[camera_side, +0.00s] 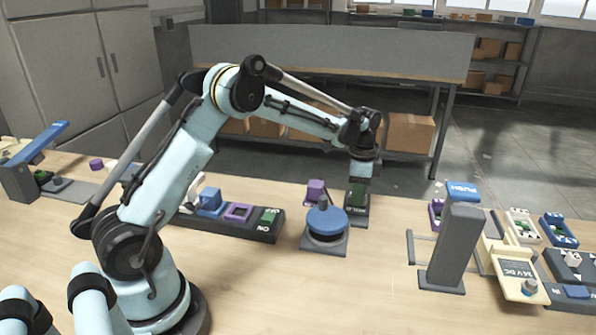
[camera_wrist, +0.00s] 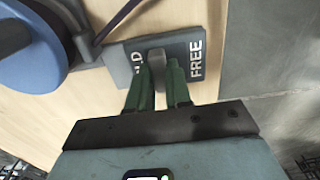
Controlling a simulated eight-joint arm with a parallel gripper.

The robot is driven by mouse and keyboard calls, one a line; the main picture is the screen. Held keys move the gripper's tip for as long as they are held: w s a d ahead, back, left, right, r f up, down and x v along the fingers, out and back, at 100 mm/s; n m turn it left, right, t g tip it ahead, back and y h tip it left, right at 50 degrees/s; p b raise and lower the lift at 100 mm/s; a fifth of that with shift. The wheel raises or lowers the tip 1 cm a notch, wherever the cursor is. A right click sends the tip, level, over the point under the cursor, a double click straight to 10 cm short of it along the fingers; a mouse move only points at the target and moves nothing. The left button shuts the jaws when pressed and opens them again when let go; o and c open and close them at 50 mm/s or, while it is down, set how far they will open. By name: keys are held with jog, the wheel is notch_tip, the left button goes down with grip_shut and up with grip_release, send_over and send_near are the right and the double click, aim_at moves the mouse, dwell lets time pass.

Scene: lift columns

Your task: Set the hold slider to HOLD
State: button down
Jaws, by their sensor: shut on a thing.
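The hold slider's dark grey plate (camera_wrist: 197,62) lies on the bench, with FREE printed at its right end in the wrist view and a partly covered word ending in "LD" at its left. Its grey knob (camera_wrist: 157,62) stands between the two words. My gripper (camera_wrist: 158,72) is shut on this knob, with one green finger on each side of it. In the side view my gripper (camera_side: 358,194) reaches down onto the plate (camera_side: 355,218) from above; the knob is hidden there.
A blue round knob on a grey base (camera_side: 326,222) stands close beside the slider, and a purple block (camera_side: 315,190) is behind it. A dark upright post (camera_side: 453,248) and a cream 24V DC unit (camera_side: 518,275) stand to the right. Bare bench lies in front.

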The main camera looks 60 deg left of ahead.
jog(key=shift+s+d, duration=0.35)
jog(key=c, duration=1)
grip_release()
jog(key=shift+c, duration=0.2)
jog(key=shift+r, duration=0.15)
notch_tip(320, 180, up, 12)
